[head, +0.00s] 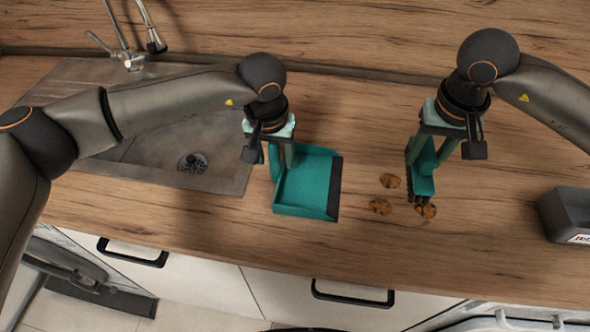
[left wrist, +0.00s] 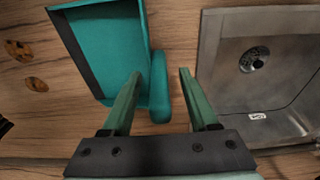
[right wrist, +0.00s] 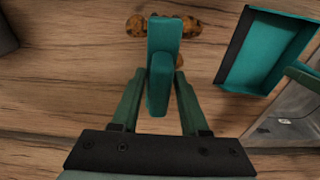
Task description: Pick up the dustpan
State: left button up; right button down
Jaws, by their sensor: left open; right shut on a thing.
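The teal dustpan (head: 308,186) lies on the wooden counter just right of the sink, its dark lip facing right. In the left wrist view the dustpan (left wrist: 108,45) has its handle (left wrist: 160,88) between my open left fingers (left wrist: 160,75), with a gap visible on the finger sides. In the head view my left gripper (head: 280,158) points down at the pan's left side and partly hides the handle.
The steel sink (head: 235,170) with a drain is at the left, its edge close to the dustpan. A dark grey container (head: 568,215) stands at the right. Cabinet drawers with black handles are below the counter's front edge. The counter between dustpan and crumbs is clear.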

pick_arm(q)
jog(key=shift+f, duration=0.1)
jog(key=shift+c, duration=0.2)
grip_shut()
dwell(0.5)
